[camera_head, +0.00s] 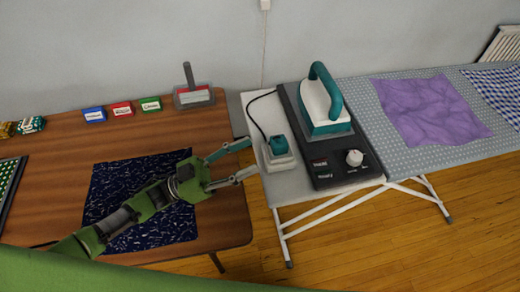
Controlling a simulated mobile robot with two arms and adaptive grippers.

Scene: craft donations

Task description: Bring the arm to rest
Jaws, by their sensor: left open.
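My left arm comes in from the lower left over the wooden table. My left gripper (246,160) is open and empty. Its two fingers point right, past the table's right edge, toward a small teal and white device (279,152) on the near end of the ironing board. I cannot tell whether a fingertip touches the device. A dark blue patterned cloth (155,228) lies flat on the table under my arm, which hides part of it. My right gripper is not in view.
A teal and white iron (322,105) stands on a black base with a knob (354,158). Purple cloth (431,108) lies on the ironing board (375,135). The wooden table (60,130) holds blue, red and green boxes (151,104) and a handled block (194,97) at the back.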

